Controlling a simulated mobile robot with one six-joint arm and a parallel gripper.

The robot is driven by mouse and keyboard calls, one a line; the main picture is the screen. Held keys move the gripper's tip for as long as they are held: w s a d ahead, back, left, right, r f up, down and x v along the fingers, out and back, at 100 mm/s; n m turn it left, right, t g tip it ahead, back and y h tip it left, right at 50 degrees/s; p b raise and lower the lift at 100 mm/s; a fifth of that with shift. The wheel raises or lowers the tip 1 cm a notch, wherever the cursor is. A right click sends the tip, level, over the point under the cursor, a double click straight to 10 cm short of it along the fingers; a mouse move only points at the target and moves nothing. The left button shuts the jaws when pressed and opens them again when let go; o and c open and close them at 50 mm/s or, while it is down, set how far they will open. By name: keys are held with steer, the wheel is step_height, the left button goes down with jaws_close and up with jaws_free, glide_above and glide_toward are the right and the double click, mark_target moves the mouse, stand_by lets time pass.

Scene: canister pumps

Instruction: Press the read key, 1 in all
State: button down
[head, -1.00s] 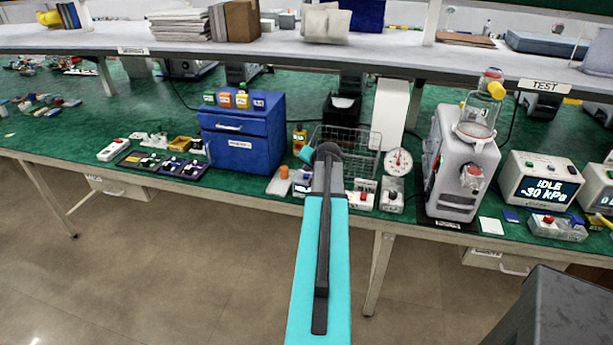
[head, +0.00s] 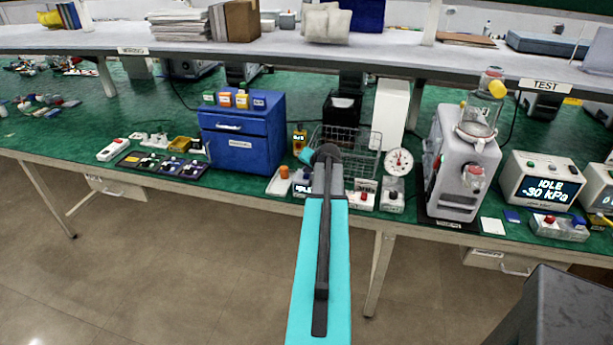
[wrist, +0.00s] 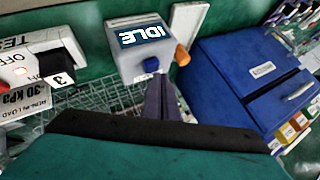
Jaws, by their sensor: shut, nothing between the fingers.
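A small grey box with a display reading IDLE (wrist: 140,42) is at the top middle of the wrist view. It has a blue round key (wrist: 151,65) on its face; no label on the key is readable. My gripper (wrist: 157,86) is shut and empty, its fingertips close by the blue key. I cannot tell whether they touch it. In the head view the same box (head: 302,187) shows only partly, beside my arm. My arm hides the fingers and the key there.
An orange-capped item (wrist: 182,56) stands close beside the box. A blue drawer cabinet (head: 243,135) is to the left, a wire basket (head: 360,160) behind. A small unit with a black knob (wrist: 58,66) and a round gauge (head: 399,161) are to the right.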

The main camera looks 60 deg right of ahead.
mark_target(307, 177)
steer(key=shift+f+b, duration=0.45)
steer(key=shift+f, duration=0.05)
stand_by(0.8)
steer(key=shift+r, duration=0.1)
steer(key=shift+r+p, duration=0.4)
steer(key=shift+r, duration=0.45)
steer(key=shift+r, duration=0.1)
steer(key=shift+r+p, duration=1.15)
steer(key=shift+r, duration=1.25)
